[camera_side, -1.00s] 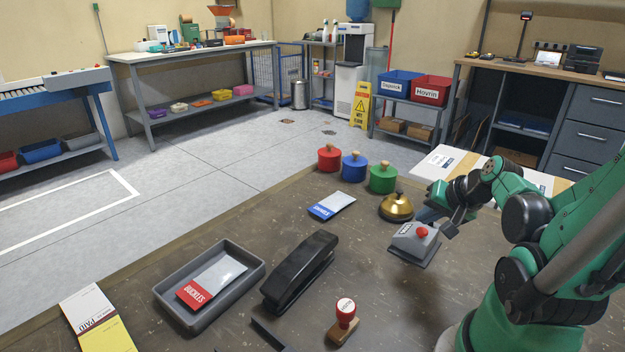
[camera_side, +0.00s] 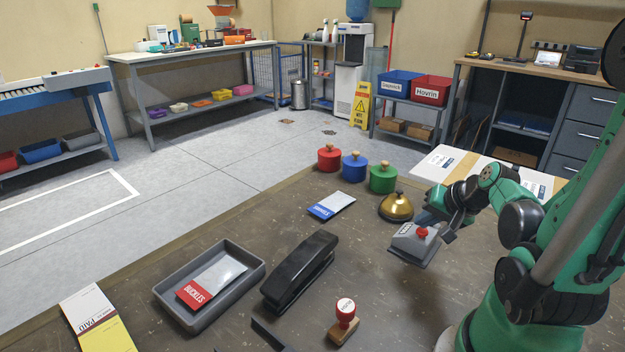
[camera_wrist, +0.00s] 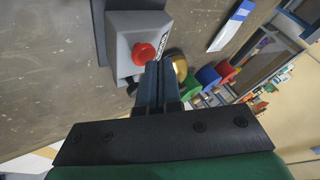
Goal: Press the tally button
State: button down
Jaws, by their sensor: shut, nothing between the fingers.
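The tally button is a red round knob (camera_side: 422,232) on a grey box (camera_side: 410,247) at the right of the table, near my arm. In the wrist view the red button (camera_wrist: 143,54) sits on the box (camera_wrist: 124,32), left of my fingertips. My gripper (camera_wrist: 160,68) is shut with nothing between its fingers. In the side view my gripper (camera_side: 436,216) is just behind and beside the box. The fingertips look close to the button, but I cannot tell whether they touch it.
A brass bell (camera_side: 397,208) stands just behind the box. Red, blue and green knobbed pots (camera_side: 382,180) stand farther back. A black stapler (camera_side: 300,271), a grey tray (camera_side: 246,256) with a packet, and a wooden stamp (camera_side: 345,318) lie left and in front.

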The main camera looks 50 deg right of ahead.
aim_at(424, 233)
jog(key=shift+s+a+f, duration=0.1)
jog(key=shift+a+f, duration=0.05)
jog(key=shift+f, duration=0.3)
jog(key=shift+r, duration=0.15)
dwell(0.4)
jog(key=shift+a+r, duration=0.1)
jog(key=shift+r, duration=0.65)
jog(key=shift+r, duration=2.55)
jog(key=w+a+n+y, duration=0.1)
jog(key=w+a+n, duration=0.3)
jog(key=a+n, duration=0.2)
jog(key=w+a+r+n+y, duration=0.1)
jog(key=w+a+n+y, duration=0.1)
jog(key=w+a+n, duration=0.2)
jog(key=a+n, duration=0.3)
jog(key=a, duration=0.4)
jog(key=shift+w+a+r+n, duration=0.2)
jog(key=shift+w+r+n, duration=0.1)
jog(key=shift+w, duration=0.05)
